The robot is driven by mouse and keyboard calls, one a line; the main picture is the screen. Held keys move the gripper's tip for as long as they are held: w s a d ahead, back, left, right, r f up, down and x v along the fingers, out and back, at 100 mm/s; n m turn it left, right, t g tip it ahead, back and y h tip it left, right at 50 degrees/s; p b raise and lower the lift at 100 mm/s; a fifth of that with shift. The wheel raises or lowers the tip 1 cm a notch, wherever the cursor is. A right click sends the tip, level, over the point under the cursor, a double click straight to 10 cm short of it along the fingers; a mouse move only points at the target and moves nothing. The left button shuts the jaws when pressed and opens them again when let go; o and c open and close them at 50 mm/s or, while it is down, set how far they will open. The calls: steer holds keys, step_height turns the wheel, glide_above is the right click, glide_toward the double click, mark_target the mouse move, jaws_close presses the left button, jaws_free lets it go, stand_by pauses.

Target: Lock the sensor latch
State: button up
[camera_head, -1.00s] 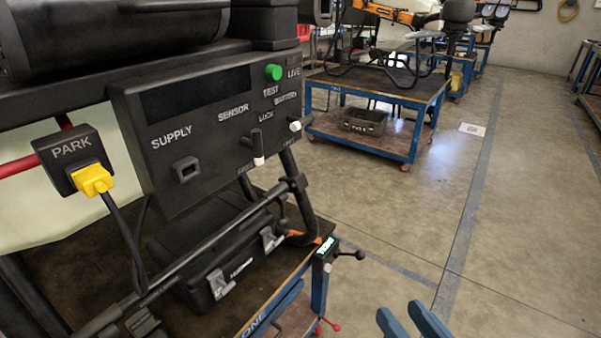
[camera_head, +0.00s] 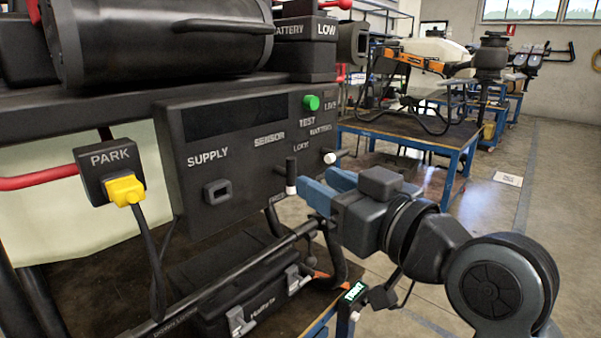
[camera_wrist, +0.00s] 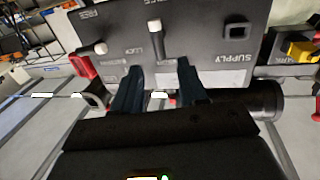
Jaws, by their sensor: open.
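The sensor latch (camera_head: 291,172) is a short dark lever with a white tip, hanging downward on the front of the black panel (camera_head: 240,165) below the SENSOR label. My gripper (camera_head: 318,183) has blue fingers and is open, just right of the latch in the head view. In the wrist view, which shows the panel upside down, the latch (camera_wrist: 155,42) appears between the lines of my two dark blue fingers (camera_wrist: 160,66), ahead of the tips. I see no grip on it. The LOCK label is partly legible beside it.
A white-tipped battery knob (camera_head: 329,158) and a green button (camera_head: 311,102) are close by on the panel. A yellow plug (camera_head: 126,190) sits in the PARK block at left. A black case (camera_head: 255,300) and a frame bar (camera_head: 240,267) lie below. Open floor is at right.

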mark_target(295, 169)
steer(key=x, duration=0.6)
jaws_close()
stand_by(0.3)
